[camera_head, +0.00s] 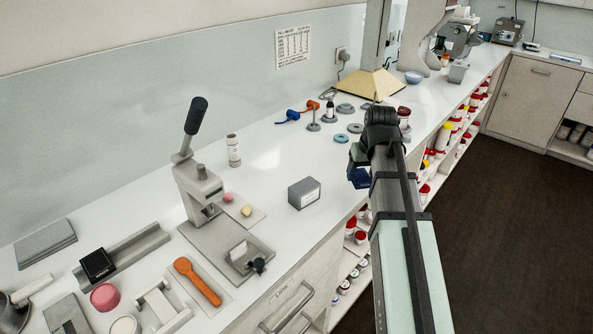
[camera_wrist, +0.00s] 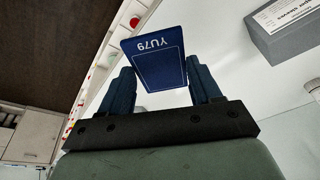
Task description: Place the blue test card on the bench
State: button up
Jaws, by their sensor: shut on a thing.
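The blue test card (camera_wrist: 155,62) is between the two fingers of my gripper (camera_wrist: 157,88) in the wrist view. It is dark blue with a pale border line and the text "YU79", which reads upside down. My gripper is shut on it. In the head view the card (camera_head: 362,179) shows as a small dark blue piece below my gripper (camera_head: 356,163), at the front edge of the bench. The white bench (camera_head: 335,205) runs along the wall. I cannot tell the card's height above the bench.
A grey box (camera_head: 304,193) stands on the bench left of my gripper; it also shows in the wrist view (camera_wrist: 285,28). A lever press (camera_head: 197,185) stands further left. Discs and small stands (camera_head: 314,122) lie behind. Bare bench lies between the box and my gripper.

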aim_at(343, 175)
jog(key=w+a+r+n+y, duration=0.15)
jog(key=w+r+n, duration=0.25)
jog(key=w, duration=0.5)
jog(key=shift+w+a+f+n+g+y, duration=0.1)
jog(key=shift+f+n, duration=0.45)
jog(key=shift+f, duration=1)
jog(key=shift+w+a+f+n+g+y, duration=0.15)
jog(key=shift+f+n, duration=0.35)
jog(key=shift+f, duration=1.05)
jog(key=shift+s+a+f+n+g, duration=0.1)
jog(key=shift+f+n, duration=0.45)
jog(key=shift+f, duration=1)
jog(key=shift+f, duration=0.1)
jog(key=o, duration=1.2)
jog(key=shift+o, duration=0.2)
jog(key=v, duration=1.2)
